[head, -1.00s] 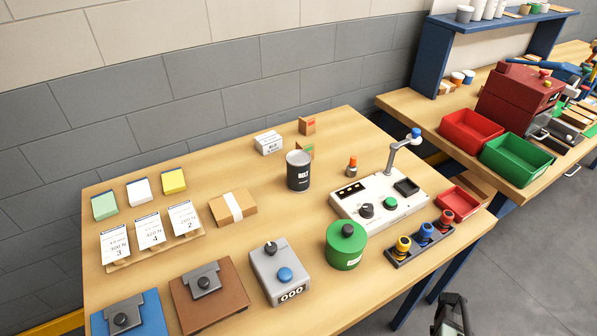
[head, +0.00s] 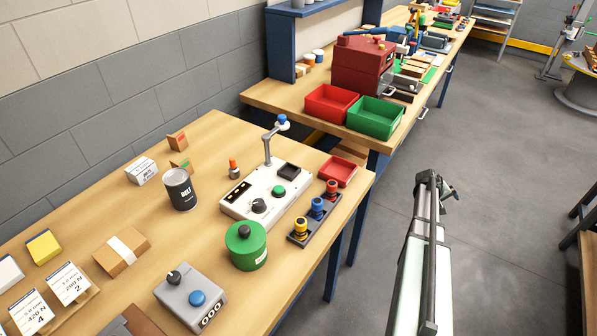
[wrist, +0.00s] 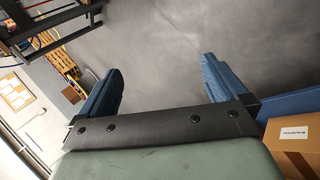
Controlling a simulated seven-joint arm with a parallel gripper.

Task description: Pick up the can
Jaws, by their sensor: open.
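A black open-topped can (head: 181,190) with white lettering stands upright on the wooden workbench (head: 214,135) in the head view, left of the white control box. A green round canister (head: 246,247) with a black knob stands nearer the front edge. My gripper (head: 447,190) is out over the grey floor, well to the right of the bench and apart from the can. In the wrist view my gripper (wrist: 161,65) shows two blue fingers spread apart with nothing between them. The can is not in the wrist view.
A white control box (head: 265,193) with a jointed post stands right of the can. A cardboard box (head: 122,252) and a grey box (head: 191,297) sit left and in front. A second bench holds red (head: 331,104) and green bins (head: 375,120). Floor right of the benches is mostly clear.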

